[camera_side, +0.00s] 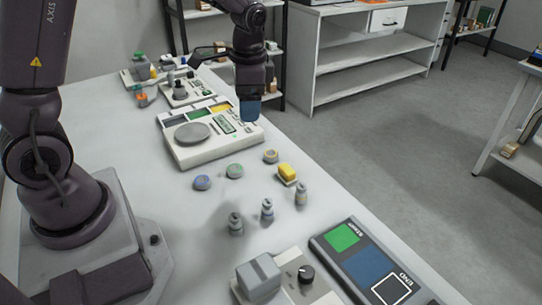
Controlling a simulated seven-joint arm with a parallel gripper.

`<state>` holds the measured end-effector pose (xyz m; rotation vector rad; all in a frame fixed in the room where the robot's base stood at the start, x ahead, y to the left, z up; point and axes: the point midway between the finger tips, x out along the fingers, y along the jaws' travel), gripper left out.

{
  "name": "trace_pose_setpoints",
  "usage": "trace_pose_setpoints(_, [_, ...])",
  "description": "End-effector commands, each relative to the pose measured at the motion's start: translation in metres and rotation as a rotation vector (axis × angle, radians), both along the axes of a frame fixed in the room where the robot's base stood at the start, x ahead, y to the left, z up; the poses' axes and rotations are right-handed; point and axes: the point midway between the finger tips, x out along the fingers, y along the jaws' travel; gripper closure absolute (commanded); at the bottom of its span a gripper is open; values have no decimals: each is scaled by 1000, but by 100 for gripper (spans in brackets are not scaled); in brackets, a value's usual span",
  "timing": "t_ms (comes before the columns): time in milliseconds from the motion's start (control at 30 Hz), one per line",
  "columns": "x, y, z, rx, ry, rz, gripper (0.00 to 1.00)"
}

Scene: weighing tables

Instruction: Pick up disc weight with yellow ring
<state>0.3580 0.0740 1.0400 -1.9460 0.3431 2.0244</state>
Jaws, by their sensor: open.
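The disc weight with yellow ring (271,156) appears to be the small tan-yellow disc lying flat on the white table, right of two other discs. Its ring is too small to see clearly. My gripper (250,119) points down above the right end of the scale, behind the disc and apart from it. It is open with nothing visible in it, though the gap between its fingers is hard to see from this side.
A green-marked disc (235,171) and a blue-marked disc (202,183) lie left of it. A yellow block (287,173) sits close on the right. Several knobbed weights stand in front.

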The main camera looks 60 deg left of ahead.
Motion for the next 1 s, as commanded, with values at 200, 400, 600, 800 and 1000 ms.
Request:
trace_pose_setpoints(200, [46, 31, -71, -8, 94, -359, 28])
trace_pose_setpoints(400, [83, 47, -92, 13, 89, -726, 28])
trace_pose_setpoints(600, [94, 50, -84, 33, 78, -941, 28])
trace_pose_setpoints(800, [92, 52, -105, 29, 86, -983, 28])
trace_pose_setpoints(1000, [92, 56, -142, 29, 85, -982, 28])
